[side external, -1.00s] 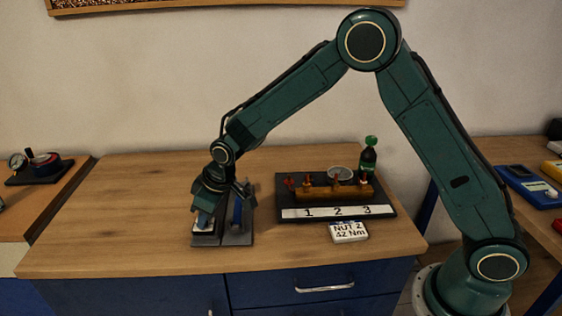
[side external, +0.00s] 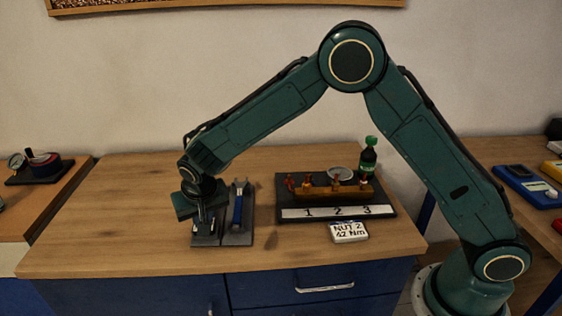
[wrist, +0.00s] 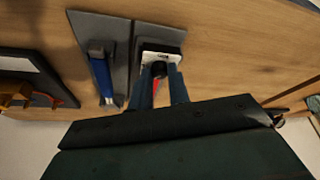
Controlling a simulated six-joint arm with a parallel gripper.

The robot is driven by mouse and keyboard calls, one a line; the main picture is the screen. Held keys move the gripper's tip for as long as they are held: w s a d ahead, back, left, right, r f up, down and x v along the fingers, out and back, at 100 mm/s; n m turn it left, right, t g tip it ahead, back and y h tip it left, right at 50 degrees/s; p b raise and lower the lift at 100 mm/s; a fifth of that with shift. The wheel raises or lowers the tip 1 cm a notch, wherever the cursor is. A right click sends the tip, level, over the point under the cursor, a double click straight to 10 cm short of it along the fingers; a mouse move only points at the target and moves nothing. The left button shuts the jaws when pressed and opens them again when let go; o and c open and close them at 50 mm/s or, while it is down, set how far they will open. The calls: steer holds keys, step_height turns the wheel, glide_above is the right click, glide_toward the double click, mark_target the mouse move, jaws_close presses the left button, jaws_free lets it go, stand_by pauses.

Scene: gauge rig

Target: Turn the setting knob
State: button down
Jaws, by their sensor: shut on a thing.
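The setting knob (wrist: 159,68), dark with a red part, sits on a small unit with a white face (wrist: 147,56) and a dark base. My gripper (wrist: 158,75) has its two fingers on either side of the knob and is shut on it in the wrist view. In the side external view my gripper (side external: 203,222) points down over the left half of a grey stand (side external: 238,239), and it hides the knob and most of the unit.
A black board (side external: 285,198) with a numbered strip (side external: 338,212) and a brown block with several fittings lies to the right. A label reading "NUT 2 42 Nm" (side external: 348,231) lies in front.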

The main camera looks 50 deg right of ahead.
steer(key=shift+m, duration=0.4)
steer(key=c, duration=1.3)
jaws_free()
steer(key=shift+r, duration=0.15)
steer(key=v, duration=1.3)
steer(key=shift+a+r, duration=0.2)
steer(key=shift+r, duration=0.1)
